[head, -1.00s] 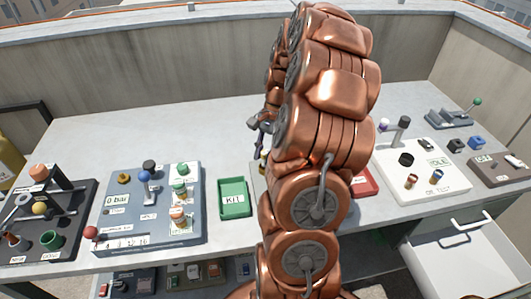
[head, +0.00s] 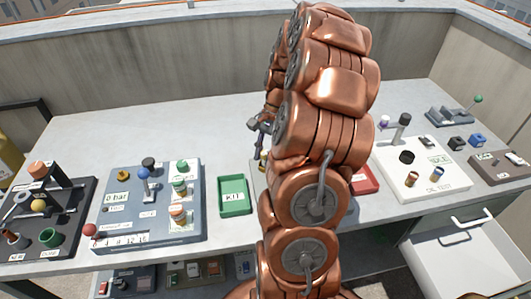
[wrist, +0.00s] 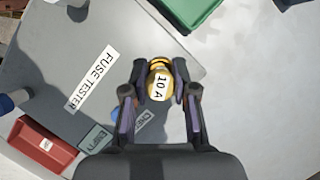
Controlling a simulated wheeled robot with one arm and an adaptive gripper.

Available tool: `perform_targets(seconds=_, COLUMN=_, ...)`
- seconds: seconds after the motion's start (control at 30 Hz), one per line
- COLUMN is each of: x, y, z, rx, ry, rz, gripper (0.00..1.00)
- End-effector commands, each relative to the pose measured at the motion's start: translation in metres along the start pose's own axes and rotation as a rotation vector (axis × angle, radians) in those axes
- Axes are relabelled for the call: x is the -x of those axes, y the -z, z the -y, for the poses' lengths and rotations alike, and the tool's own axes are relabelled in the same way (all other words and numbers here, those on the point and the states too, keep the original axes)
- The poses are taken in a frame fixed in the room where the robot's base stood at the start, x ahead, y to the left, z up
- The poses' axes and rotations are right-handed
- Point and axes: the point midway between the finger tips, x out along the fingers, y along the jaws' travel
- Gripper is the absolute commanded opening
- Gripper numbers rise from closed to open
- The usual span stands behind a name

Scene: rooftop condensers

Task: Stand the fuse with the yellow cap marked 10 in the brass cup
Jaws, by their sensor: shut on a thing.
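In the wrist view my gripper (wrist: 159,92) is shut on a fuse whose yellow cap (wrist: 156,63) carries a white label reading 10 A. The fuse is seen nearly end-on from above, over the grey fuse tester board (wrist: 130,40). Its lower end is hidden, so I cannot tell whether it touches anything. I cannot make out the brass cup apart from the yellow cap. In the head view my gripper (head: 260,125) shows small beside my copper arm, with a bit of yellow below it. My arm hides most of the tester there.
A blue-grey gauge panel (head: 125,205) stands further left. A white test board (head: 400,178) is on the right. The bench behind is clear.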

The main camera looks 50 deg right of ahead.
Motion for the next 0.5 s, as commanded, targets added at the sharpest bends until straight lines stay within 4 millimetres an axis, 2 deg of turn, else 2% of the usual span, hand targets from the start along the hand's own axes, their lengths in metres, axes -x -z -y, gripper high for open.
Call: perform_targets(seconds=0.5, x=-0.0064, y=0.0026, z=-0.0001, rx=0.000, ry=0.000, rz=0.000, gripper=0.00)
